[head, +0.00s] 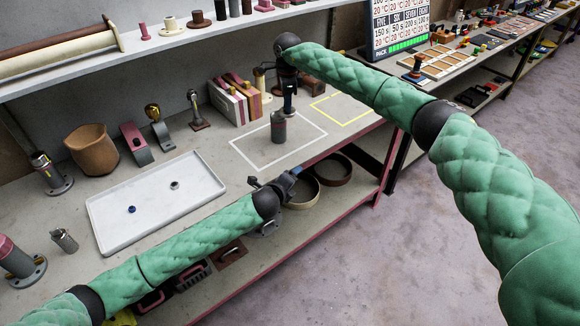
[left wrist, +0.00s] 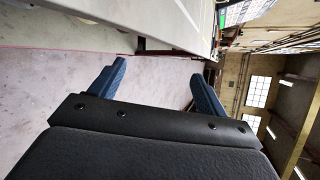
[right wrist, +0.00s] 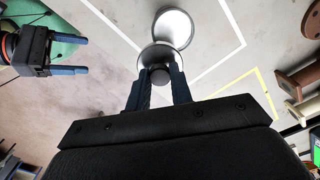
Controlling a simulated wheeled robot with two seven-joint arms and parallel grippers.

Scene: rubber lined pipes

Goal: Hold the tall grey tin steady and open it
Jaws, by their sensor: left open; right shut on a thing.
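The tall grey tin (head: 278,131) stands upright on the bench inside a white outlined square. In the right wrist view its round top (right wrist: 173,27) shows as a bright disc with a grey rim. My right gripper (head: 289,107) is above the tin, shut on a dark knob (right wrist: 160,75) of a round grey lid (right wrist: 147,52). The lid overlaps the near edge of the bright disc; I cannot tell how wide the gap is. My left gripper (head: 287,181) is open and empty by the bench's front edge, apart from the tin; it also shows in the right wrist view (right wrist: 86,56).
A white tray (head: 106,213) with two small parts lies left of the tin. Boxes (head: 232,100) and pipe fittings stand along the back. A yellow outlined area (head: 345,112) to the right is bare. Round pans (head: 301,195) sit on the lower shelf.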

